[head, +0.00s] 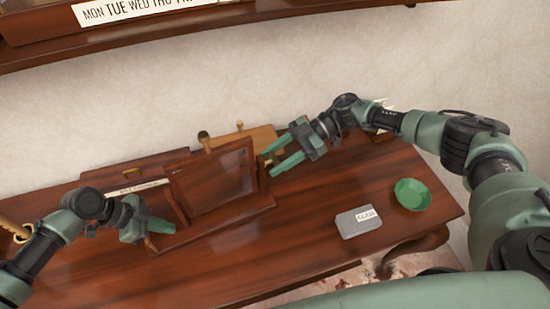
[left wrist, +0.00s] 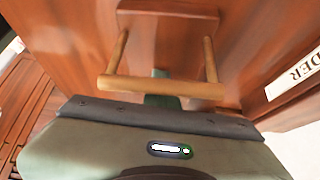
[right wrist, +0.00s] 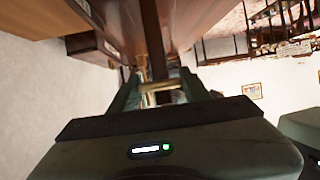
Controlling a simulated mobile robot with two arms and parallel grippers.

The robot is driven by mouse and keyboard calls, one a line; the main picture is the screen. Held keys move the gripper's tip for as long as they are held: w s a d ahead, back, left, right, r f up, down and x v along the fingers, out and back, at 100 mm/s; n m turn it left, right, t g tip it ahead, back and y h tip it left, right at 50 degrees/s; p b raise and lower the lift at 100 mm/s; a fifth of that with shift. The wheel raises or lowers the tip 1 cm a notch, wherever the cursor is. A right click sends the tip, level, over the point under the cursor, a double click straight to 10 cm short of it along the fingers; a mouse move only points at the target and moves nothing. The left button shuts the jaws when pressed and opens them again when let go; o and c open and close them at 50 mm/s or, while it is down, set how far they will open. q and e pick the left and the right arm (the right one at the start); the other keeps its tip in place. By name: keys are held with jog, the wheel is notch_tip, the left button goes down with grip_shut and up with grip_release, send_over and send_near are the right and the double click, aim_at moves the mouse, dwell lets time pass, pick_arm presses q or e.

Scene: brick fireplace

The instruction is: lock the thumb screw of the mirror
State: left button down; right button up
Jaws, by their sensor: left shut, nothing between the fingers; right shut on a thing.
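The mirror (head: 213,180) has a dark wooden frame and stands tilted on its wooden base (head: 228,221) on the desk. My right gripper (head: 268,162) is at the mirror's right side, its fingers either side of a small brass-coloured piece (right wrist: 154,88), which looks like the thumb screw. The fingers hide much of it. My left gripper (head: 172,227) is shut and empty at the lower left of the mirror base. In the left wrist view its green finger (left wrist: 160,100) is partly hidden behind a wooden bar handle (left wrist: 160,87).
A green bowl (head: 412,193) and a grey labelled box (head: 358,222) sit on the right of the desk (head: 310,245). A labelled wooden organiser (head: 130,180) and a light wooden piece (head: 240,138) stand behind. A shelf (head: 150,35) hangs above. The front middle is clear.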

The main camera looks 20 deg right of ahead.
pick_arm(q)
jog(key=shift+s+a+f, duration=0.1)
jog(key=shift+s+f, duration=0.05)
jog(key=shift+f, duration=0.15)
pick_arm(e)
jog(key=shift+s+f, duration=0.15)
jog(key=o, duration=1.4)
jog(key=shift+c, duration=0.2)
jog(key=v, duration=1.2)
pick_arm(q)
jog(key=shift+r, duration=0.1)
